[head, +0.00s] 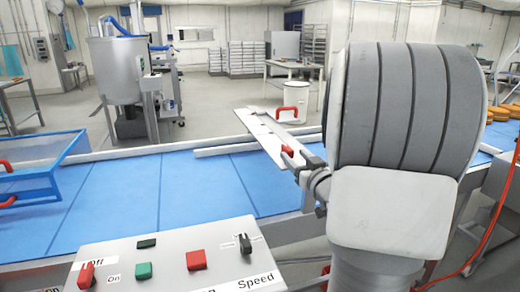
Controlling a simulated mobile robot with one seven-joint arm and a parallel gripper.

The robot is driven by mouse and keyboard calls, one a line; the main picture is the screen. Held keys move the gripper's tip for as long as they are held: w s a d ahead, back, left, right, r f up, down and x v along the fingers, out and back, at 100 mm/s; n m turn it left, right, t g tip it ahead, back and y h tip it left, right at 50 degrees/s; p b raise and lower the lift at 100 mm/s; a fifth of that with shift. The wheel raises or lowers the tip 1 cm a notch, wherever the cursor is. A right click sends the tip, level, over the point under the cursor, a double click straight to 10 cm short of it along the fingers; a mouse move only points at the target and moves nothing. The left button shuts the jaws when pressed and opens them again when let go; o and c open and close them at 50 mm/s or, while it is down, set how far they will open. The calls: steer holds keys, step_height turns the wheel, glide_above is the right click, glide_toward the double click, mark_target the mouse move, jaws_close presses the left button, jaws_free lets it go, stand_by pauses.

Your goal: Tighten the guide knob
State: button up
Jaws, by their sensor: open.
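A pale guide plate (262,134) reaches out over the blue conveyor belt, right of the middle in the head view. A small red piece (287,151) sits near its close end. A grey clamp joint (317,181) with a dark bar stands at that end, at the belt's near edge. I cannot tell which of these parts is the guide knob, or whether it is tight. My arm's thick grey links fill the right of the view and hide what is behind them.
A control panel (180,262) with red and green buttons and a dark knob (244,244) stands in front. The blue belt (120,195) crosses behind it. A blue-framed clear box (40,165) is at left. A steel tank (120,75) stands beyond.

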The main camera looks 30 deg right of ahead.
mark_target(291, 153)
steer(key=x, duration=0.5)
steer(key=shift+w+d, duration=0.1)
steer(key=shift+w, duration=0.05)
jaws_close()
